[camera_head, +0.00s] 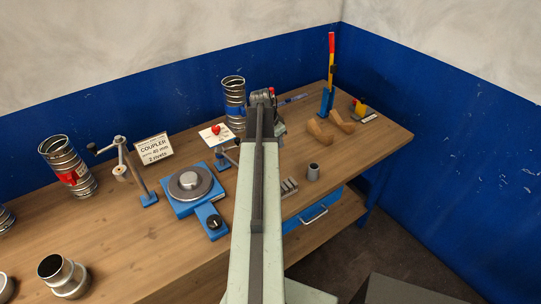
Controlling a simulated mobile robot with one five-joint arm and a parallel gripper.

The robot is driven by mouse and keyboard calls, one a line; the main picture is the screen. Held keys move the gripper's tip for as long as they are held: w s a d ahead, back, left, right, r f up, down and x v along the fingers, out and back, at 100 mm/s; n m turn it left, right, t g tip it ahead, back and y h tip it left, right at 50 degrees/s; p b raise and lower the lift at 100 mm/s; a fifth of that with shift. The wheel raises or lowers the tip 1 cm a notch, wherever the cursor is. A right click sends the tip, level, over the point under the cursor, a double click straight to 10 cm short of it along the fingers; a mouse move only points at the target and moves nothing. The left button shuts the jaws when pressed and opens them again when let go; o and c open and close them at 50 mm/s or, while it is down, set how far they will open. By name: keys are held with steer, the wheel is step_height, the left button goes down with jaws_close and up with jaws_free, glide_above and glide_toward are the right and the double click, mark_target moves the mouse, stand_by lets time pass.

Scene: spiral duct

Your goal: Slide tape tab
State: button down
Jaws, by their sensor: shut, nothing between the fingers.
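My arm reaches from the bottom of the view to the back of the bench, where my gripper (273,102) is shut and empty. Its fingertips are mostly hidden by the arm. A ribbed metal spiral duct (234,92) stands upright just left of the gripper, with a blue band (235,112) around its lower part. A thin blue strip (292,99) shows just right of the gripper. I cannot tell which of these bears the tape tab, or whether the gripper touches anything.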

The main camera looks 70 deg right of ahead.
steer(key=b+x, duration=0.6)
steer(key=x, duration=0.1)
steer(key=b+x, duration=0.3)
steer(key=b, duration=0.1)
steer(key=shift+w+f, duration=0.3)
steer(key=shift+f, duration=0.1)
steer(key=a, duration=0.1)
steer(key=w+a, duration=0.1)
steer(key=a+r+p, duration=0.1)
steer(key=shift+w+a, duration=0.15)
steer(key=shift+w, duration=0.35)
steer(key=shift+a, duration=0.15)
